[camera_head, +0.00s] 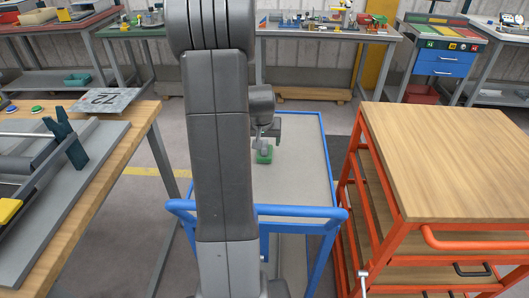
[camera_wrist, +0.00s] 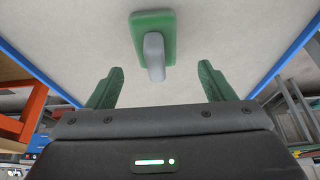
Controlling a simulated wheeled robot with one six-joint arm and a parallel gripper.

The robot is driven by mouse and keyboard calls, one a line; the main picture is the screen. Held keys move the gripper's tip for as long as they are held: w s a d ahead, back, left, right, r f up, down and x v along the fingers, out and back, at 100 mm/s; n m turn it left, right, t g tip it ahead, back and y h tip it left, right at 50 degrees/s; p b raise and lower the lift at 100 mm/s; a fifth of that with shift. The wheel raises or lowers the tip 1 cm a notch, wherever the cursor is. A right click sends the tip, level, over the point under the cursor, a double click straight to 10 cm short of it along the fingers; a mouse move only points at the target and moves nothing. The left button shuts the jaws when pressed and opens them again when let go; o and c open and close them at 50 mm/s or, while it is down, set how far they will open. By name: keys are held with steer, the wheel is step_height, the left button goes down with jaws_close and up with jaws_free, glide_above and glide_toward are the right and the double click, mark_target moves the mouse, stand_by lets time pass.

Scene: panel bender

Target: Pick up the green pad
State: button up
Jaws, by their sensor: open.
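The green pad (camera_wrist: 148,22) is a flat green rectangle with a grey upright handle (camera_wrist: 154,56) on it. It lies on the pale top of the blue-framed cart (camera_head: 295,180). In the head view the pad (camera_head: 264,156) shows just below my gripper (camera_head: 266,138), partly hidden by it. In the wrist view my gripper (camera_wrist: 158,86) is open, with its two green fingers spread apart. The handle lies ahead of the gap between the fingertips, and nothing is between the fingers. I cannot tell the exact height of the fingertips above the cart.
An orange cart with a wooden top (camera_head: 450,150) stands close on the right. A wooden bench (camera_head: 110,165) with a machine and a plate marked 72 (camera_head: 105,100) is on the left. Worktables line the back. The blue cart's top around the pad looks clear.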

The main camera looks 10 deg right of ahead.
mark_target(265, 143)
steer(key=shift+d+x, duration=0.1)
steer(key=shift+x, duration=1.2)
steer(key=shift+d+x, duration=0.15)
steer(key=shift+x, duration=1.15)
steer(key=shift+s, duration=0.1)
steer(key=c, duration=1)
